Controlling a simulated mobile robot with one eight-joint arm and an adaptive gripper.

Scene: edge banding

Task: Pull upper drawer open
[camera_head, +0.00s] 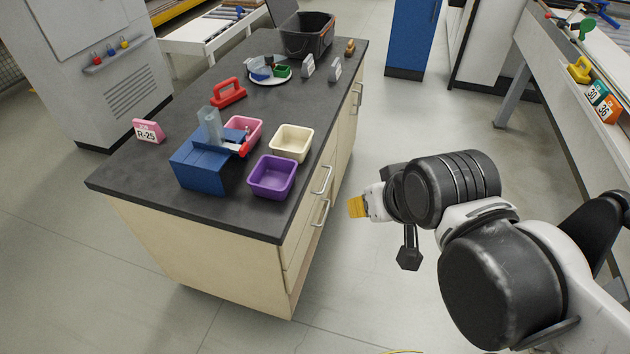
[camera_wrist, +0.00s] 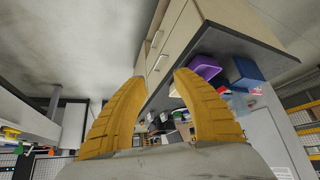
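The wooden cabinet (camera_head: 190,250) has a dark countertop. On its right face is the upper drawer with a silver bar handle (camera_head: 322,179), and a lower drawer handle (camera_head: 321,212) sits below it. Both drawers look closed. My gripper (camera_head: 357,206) has yellow fingers and is in the air right of the handles, apart from the cabinet. In the wrist view, which looks upside down, my gripper (camera_wrist: 159,79) is open and empty. The upper handle (camera_wrist: 160,62) shows just beyond the fingertips, and the lower handle (camera_wrist: 156,40) is above it in the picture.
On the countertop (camera_head: 150,180) are a purple bin (camera_head: 272,178), a cream bin (camera_head: 291,143), a blue box (camera_head: 200,170), a red handled tool (camera_head: 228,92) and a black crate (camera_head: 306,35). The floor between cabinet and my arm is clear. A workbench (camera_head: 560,70) stands at right.

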